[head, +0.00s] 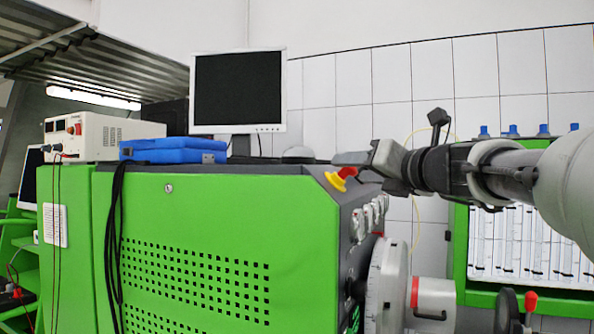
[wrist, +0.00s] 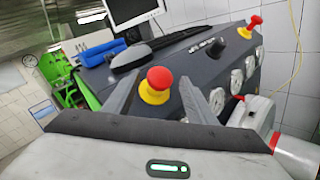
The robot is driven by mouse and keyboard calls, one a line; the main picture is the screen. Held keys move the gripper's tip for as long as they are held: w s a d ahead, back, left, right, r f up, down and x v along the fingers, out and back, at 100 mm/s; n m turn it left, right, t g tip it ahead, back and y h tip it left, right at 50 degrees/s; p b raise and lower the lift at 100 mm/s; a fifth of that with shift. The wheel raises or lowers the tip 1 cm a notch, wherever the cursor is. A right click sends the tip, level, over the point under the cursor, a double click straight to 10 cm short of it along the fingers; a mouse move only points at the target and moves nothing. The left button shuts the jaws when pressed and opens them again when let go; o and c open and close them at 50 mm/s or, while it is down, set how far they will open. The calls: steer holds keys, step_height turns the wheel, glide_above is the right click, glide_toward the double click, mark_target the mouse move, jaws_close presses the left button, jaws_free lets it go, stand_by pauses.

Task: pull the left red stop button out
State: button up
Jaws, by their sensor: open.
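The left red stop button (wrist: 160,78) has a round red cap on a yellow base and sits on the dark sloped top panel. In the wrist view it appears between the two grey fingers of my open gripper (wrist: 158,90), with a gap visible on each side. In the head view the button (head: 348,172) is partly covered by my gripper (head: 352,162), which reaches in from the right at about cap height. Whether a finger touches it cannot be told. A second red stop button (wrist: 254,21) on a yellow base stands farther right on the panel.
A black knob (wrist: 210,47) and several round gauges (wrist: 238,82) lie right of the button. Space above the panel is clear.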

mark_target(354, 169)
steer(key=shift+x, duration=1.65)
